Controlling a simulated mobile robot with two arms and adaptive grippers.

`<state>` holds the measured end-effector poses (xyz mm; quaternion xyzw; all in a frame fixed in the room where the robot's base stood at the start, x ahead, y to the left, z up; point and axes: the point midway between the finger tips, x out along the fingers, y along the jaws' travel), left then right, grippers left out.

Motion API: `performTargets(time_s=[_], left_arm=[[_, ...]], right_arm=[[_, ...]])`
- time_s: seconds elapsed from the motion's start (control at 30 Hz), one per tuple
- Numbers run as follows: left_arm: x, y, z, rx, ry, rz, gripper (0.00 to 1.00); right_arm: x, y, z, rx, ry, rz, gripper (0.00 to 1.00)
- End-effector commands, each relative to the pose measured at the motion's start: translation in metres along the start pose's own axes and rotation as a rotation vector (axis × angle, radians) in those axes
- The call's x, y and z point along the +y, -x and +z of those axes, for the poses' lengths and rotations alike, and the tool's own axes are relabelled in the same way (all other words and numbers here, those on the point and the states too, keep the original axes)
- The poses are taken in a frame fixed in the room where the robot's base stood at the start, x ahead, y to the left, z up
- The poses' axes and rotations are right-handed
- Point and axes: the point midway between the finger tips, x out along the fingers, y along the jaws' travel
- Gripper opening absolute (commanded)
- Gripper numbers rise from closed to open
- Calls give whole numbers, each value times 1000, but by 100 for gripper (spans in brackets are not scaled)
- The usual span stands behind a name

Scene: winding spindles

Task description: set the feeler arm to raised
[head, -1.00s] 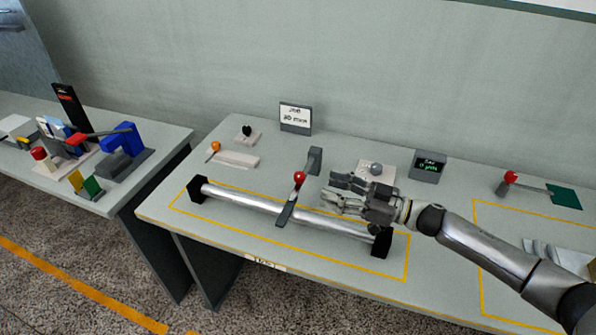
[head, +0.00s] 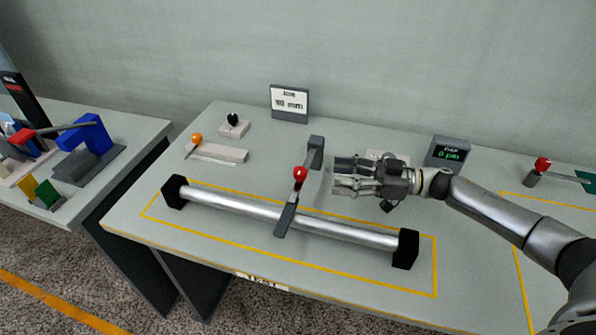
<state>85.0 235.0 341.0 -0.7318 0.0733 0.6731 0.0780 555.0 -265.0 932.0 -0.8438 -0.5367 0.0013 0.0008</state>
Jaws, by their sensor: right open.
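The feeler arm (head: 287,217) is a dark grey bar with a red ball knob (head: 300,174), standing out from a grey post (head: 316,152). Its flat front end lies over the silver spindle (head: 240,207), which runs between two black end blocks; I cannot tell whether it touches. My right gripper (head: 338,177) is open and empty. Its fingers point left toward the red knob, a short gap to the right of it, behind the spindle. My left gripper is not in view.
A sign (head: 289,102) and a small display with green digits (head: 448,152) stand at the back. A slider with an orange knob (head: 196,139) and a black-knobbed switch (head: 233,122) are at back left. A red-knobbed lever (head: 542,164) is at right. Another table with blue equipment stands left.

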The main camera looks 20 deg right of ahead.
Motion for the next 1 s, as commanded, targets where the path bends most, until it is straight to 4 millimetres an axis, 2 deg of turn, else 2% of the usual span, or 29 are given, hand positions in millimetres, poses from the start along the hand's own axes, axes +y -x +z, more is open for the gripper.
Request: performTargets(time_s=[0.3,0.5,0.7,0.97,1.0], left_arm=[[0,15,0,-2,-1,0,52],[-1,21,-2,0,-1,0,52],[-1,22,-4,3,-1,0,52],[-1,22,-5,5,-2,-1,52],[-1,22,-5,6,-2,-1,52]], right_arm=[[-1,-58,-4,4,-1,-3,50],[-1,-88,-3,2,0,-1,50],[0,-101,-2,1,1,0,50],[0,-102,-1,0,0,0,50],[0,-102,-1,0,0,0,46]])
